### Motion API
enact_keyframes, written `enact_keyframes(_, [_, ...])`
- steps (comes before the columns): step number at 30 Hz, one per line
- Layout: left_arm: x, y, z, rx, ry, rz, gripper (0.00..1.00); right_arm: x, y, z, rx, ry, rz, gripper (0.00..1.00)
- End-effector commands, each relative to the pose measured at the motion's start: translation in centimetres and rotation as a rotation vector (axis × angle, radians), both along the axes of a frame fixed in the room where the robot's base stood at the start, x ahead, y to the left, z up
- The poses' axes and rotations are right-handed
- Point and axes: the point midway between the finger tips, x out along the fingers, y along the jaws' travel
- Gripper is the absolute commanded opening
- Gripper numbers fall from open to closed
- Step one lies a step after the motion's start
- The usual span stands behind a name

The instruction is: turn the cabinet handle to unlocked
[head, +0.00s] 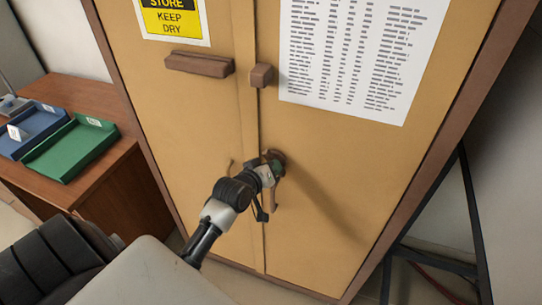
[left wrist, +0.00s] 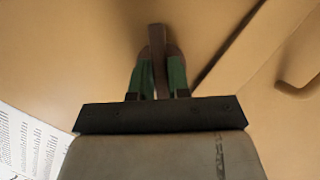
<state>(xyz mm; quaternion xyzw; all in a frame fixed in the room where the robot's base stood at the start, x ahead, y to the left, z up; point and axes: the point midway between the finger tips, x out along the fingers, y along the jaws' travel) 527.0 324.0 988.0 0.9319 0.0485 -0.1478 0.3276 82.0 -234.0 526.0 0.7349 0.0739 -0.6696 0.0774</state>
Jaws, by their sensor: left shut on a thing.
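The tan two-door cabinet (head: 330,150) fills the middle of the head view, with its doors closed. My left gripper (head: 275,163) is at the right door, near the seam between the doors. In the left wrist view my left gripper (left wrist: 160,75) has its green-padded fingers on both sides of the narrow brown cabinet handle (left wrist: 158,48), shut on it. The handle's round brown base (head: 279,156) shows just beyond the fingers in the head view. The gripper hides most of the handle there, so its exact turn is hard to tell. My right gripper is out of view.
A tan pull (head: 270,202) is just below the gripper. A brown bar (head: 200,64) and a brown block (head: 261,76) stick out higher up. A printed sheet (head: 355,55) is on the right door. A wooden desk (head: 110,180) with green (head: 70,150) and blue trays stands left.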

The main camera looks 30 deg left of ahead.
Motion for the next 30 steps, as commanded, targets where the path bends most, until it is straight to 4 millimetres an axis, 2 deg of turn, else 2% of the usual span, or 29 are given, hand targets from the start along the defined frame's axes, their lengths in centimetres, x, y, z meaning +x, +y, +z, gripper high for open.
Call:
enact_keyframes(1, [0.0, -0.1, 0.6, 0.041, 0.016, -0.001, 0.00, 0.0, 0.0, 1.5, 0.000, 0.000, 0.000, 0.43])
enact_keyframes(3, [0.0, -0.1, 0.6, 0.106, 0.030, -0.001, 0.00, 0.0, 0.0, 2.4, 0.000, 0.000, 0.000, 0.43])
enact_keyframes(12, [0.0, -0.2, 0.4, 0.363, 0.091, 0.000, 0.00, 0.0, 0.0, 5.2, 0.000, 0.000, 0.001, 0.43])
enact_keyframes(21, [0.1, -0.2, 0.2, 0.546, 0.132, 0.000, 0.00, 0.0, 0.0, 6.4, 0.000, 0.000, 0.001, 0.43])
enact_keyframes(30, [0.1, -0.2, 0.0, 0.626, 0.151, 0.000, 0.00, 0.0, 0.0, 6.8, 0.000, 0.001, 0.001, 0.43])
